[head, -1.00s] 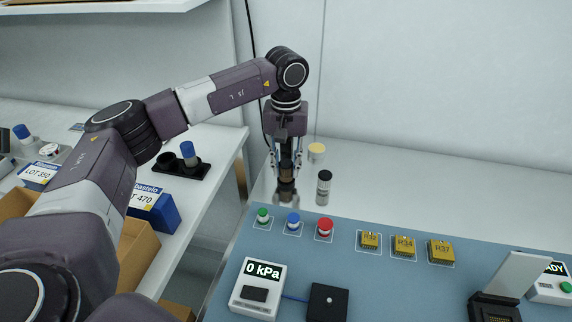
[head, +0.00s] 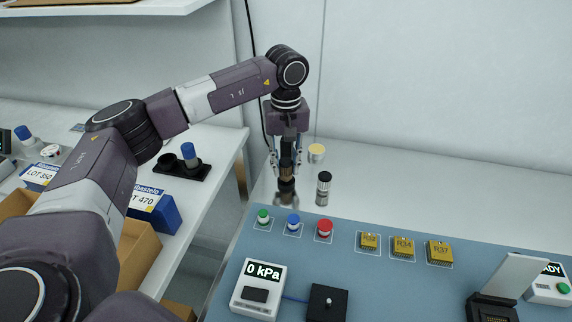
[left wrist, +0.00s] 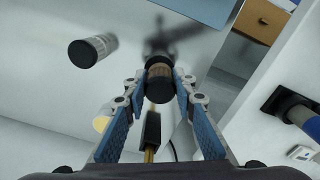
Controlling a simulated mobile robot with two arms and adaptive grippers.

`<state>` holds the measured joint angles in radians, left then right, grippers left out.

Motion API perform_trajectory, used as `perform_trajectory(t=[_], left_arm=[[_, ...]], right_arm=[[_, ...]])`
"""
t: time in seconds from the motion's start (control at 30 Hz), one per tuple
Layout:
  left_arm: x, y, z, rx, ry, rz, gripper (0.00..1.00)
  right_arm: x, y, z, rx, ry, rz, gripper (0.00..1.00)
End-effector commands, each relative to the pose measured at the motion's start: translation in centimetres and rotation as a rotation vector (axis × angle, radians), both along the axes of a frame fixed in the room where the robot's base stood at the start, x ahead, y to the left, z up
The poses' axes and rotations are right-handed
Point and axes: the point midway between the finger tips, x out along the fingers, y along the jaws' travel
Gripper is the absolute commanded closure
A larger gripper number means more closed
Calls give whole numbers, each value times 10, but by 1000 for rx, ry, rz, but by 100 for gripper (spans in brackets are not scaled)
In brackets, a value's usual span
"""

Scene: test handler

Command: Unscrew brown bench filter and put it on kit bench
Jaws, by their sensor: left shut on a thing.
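My left gripper (head: 286,167) is shut on the brown filter (head: 286,172), a short cylinder with dark and brown bands, and points down over the pale bench behind the blue mat. In the left wrist view the filter's dark end (left wrist: 159,72) shows between the blue-padded fingers. A dark patch lies below it; I cannot tell whether the filter touches anything there. A grey filter with a black cap (head: 323,188) stands just to the right, and also shows in the left wrist view (left wrist: 92,50). My right gripper is not in view.
A white bench (head: 218,150) at left carries a black two-socket holder (head: 183,170) with a blue-topped cylinder and blue lot boxes. A yellow-topped cylinder (head: 316,152) stands behind. Buttons, chips and a gauge (head: 258,287) sit on the blue mat (head: 390,285).

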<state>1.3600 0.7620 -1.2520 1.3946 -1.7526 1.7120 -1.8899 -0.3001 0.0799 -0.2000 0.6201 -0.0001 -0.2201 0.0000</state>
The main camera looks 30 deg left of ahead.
Motion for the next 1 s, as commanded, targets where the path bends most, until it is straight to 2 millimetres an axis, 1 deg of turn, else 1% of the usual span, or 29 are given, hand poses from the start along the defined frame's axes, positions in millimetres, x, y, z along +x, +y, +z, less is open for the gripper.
perform_trajectory(t=[0.13,0.57,0.9,1.0], left_arm=[[0,1,3,1,0,1,96],[0,0,4,-1,-1,0,96],[0,0,19,-1,-1,-1,96],[0,0,20,-1,-1,-1,96]], right_arm=[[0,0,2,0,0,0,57],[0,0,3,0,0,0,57],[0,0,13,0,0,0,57],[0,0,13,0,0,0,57]])
